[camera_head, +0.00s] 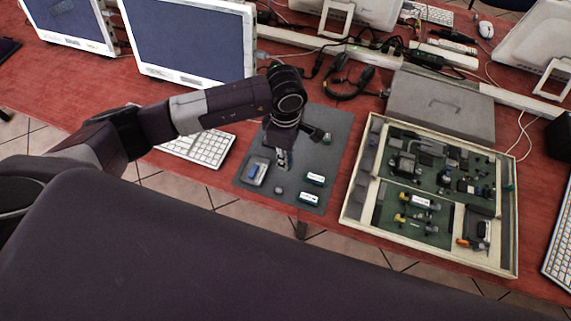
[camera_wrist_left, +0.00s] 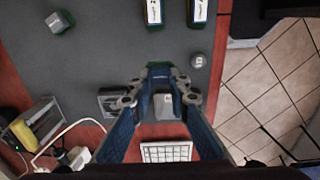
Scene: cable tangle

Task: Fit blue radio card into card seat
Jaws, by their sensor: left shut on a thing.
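My left gripper (camera_head: 283,160) points down over the grey mat (camera_head: 342,125). In the left wrist view its fingertips (camera_wrist_left: 160,70) are shut on a small, dark blue-green piece, which looks like the blue radio card (camera_wrist_left: 160,66); the fingers cover much of it. The held piece appears apart from this holder. My right gripper is not in view.
Two white-and-green modules (camera_head: 315,179) (camera_head: 308,198), a round grey knob (camera_head: 278,190) and a small green-edged block (camera_head: 327,138) lie on the mat. A cream-framed tray of electronics (camera_head: 348,200) stands to the right. A keyboard (camera_head: 208,149) lies left of the mat.

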